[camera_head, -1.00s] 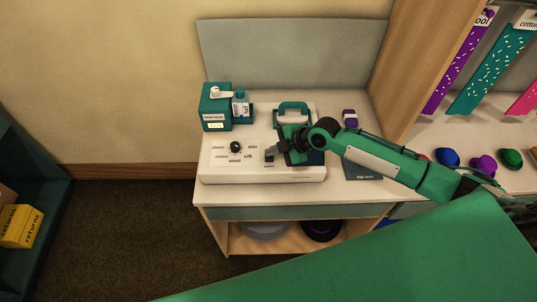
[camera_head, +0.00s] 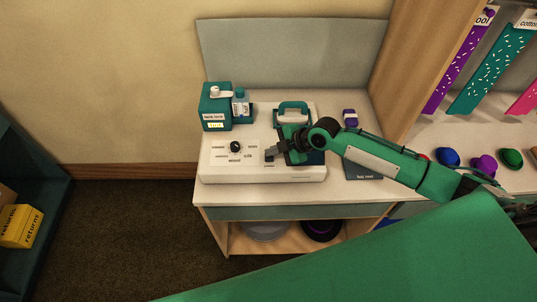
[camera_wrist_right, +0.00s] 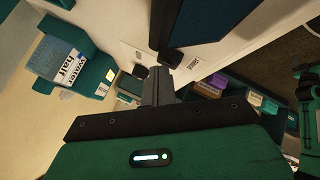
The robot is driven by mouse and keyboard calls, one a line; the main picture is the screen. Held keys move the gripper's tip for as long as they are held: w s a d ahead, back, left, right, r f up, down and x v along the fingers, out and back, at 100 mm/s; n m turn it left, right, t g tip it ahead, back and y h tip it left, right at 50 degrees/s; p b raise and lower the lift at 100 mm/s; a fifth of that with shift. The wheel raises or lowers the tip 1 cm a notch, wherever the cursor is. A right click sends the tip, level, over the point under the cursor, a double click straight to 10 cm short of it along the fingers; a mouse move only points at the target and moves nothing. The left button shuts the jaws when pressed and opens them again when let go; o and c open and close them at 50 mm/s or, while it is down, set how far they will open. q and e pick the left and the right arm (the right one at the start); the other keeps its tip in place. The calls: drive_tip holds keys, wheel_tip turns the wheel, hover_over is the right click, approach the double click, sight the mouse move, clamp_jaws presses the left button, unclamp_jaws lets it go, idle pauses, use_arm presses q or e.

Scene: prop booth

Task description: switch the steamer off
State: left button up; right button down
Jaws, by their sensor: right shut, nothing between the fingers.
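The steamer base (camera_head: 222,172) is a white box on the counter, with a black knob (camera_head: 236,147) and small printed labels around it. A teal steamer head with a handle (camera_head: 293,107) stands on the base's right side. My right gripper (camera_head: 270,155) is shut and empty above the base, right of the knob. In the wrist view the shut fingers (camera_wrist_right: 157,84) are over the white top, near a dark switch-like part (camera_wrist_right: 173,55) with a printed label beside it. Whether they touch is unclear. My left gripper is out of view.
A teal box (camera_head: 215,108) and a small bottle (camera_head: 240,104) stand behind the knob. A dark booklet (camera_head: 364,174) and a purple item (camera_head: 350,117) lie to the right. A wooden divider (camera_head: 400,75) rises at the right, beyond which are several colored caps.

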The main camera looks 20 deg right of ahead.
sight(273, 157)
drive_tip(key=shift+f, duration=0.4)
drive_tip(key=shift+s, duration=0.1)
drive_tip(key=shift+r, duration=0.3)
drive_tip(key=shift+r+p, duration=2.05)
drive_tip(key=shift+r, duration=1.1)
drive_tip(key=shift+f, duration=0.1)
